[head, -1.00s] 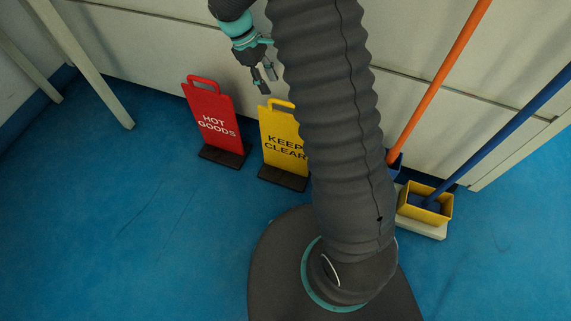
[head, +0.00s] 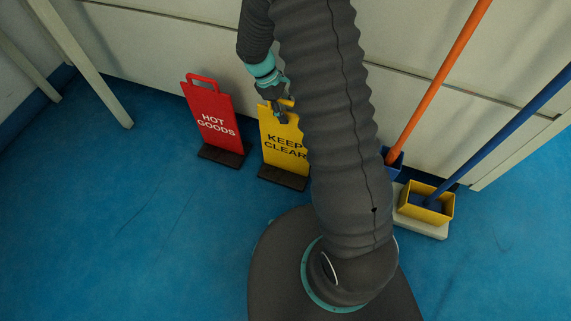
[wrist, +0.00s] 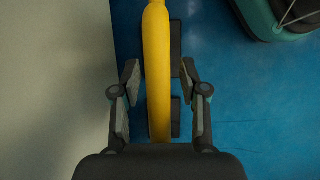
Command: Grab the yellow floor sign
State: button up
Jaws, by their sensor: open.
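The yellow floor sign (head: 283,145) reads "KEEP CLEAR" and stands upright on a dark base (head: 283,178) on the blue floor. My arm hides its right part in the head view. My gripper (head: 282,118) is at the top of the sign, by its handle. In the wrist view the sign's yellow top edge (wrist: 157,70) runs up the picture between the two fingers of my gripper (wrist: 158,85). The fingers are open, one on each side, with a gap to the yellow on both sides.
A red "HOT GOODS" sign (head: 212,118) stands close to the left. A pale wall of panels (head: 150,50) is right behind the signs. A yellow bucket (head: 428,205), an orange pole (head: 440,75) and a blue pole (head: 505,125) stand on the right. The floor at front left is clear.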

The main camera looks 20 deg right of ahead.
jog(key=shift+d+f, duration=0.1)
jog(key=shift+f, duration=0.15)
grip_shut()
